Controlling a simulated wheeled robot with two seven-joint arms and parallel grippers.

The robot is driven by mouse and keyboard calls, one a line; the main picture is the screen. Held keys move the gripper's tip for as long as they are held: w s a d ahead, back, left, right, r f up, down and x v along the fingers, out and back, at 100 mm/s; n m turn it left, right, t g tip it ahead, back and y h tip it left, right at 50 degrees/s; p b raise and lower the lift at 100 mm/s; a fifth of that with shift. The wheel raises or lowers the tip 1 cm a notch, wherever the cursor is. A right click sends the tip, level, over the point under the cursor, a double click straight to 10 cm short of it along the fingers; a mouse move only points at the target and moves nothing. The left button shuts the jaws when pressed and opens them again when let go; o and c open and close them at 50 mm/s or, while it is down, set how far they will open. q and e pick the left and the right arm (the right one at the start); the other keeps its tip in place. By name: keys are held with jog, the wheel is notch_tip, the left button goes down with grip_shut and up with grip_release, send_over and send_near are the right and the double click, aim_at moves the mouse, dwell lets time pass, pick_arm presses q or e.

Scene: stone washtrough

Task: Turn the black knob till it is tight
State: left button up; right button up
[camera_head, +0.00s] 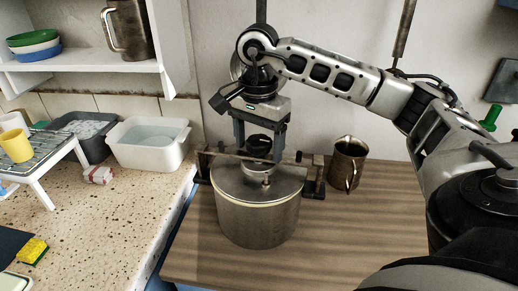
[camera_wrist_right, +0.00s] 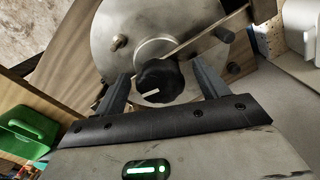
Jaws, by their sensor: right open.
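The black knob (camera_wrist_right: 160,82) sits at the middle of the clamp bar over the lid of a metal pot (camera_head: 257,217). In the head view the knob (camera_head: 259,143) shows between the fingers of my right gripper (camera_head: 260,150), which points straight down over it. In the right wrist view my right gripper (camera_wrist_right: 160,92) is open, with one finger on each side of the knob and a gap visible on both sides. A white mark shows on the knob's face. The pot stands on the wooden counter. My left gripper is not in view.
A metal jug (camera_head: 347,164) stands on the wood right of the pot.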

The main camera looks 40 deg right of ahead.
jog(key=n, duration=0.3)
jog(key=n+b, duration=0.1)
jog(key=n, duration=0.1)
jog(key=shift+f+n, duration=0.25)
jog(key=shift+n, duration=0.05)
pick_arm(q)
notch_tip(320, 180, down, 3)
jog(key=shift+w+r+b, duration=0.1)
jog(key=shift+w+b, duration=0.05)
jog(key=shift+b, duration=0.35)
pick_arm(e)
jog(key=n, duration=0.6)
jog(key=shift+c, duration=0.3)
jog(key=c, duration=0.7)
jog(key=m, duration=0.4)
jog(key=shift+m+p, duration=0.3)
jog(key=shift+c, duration=0.2)
jog(key=m, duration=0.3)
jog(key=shift+m, duration=0.3)
jog(key=m+p, duration=0.1)
jog(key=m, duration=0.2)
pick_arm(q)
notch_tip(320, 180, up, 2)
pick_arm(e)
jog(key=m, duration=0.4)
jog(key=shift+m, duration=0.4)
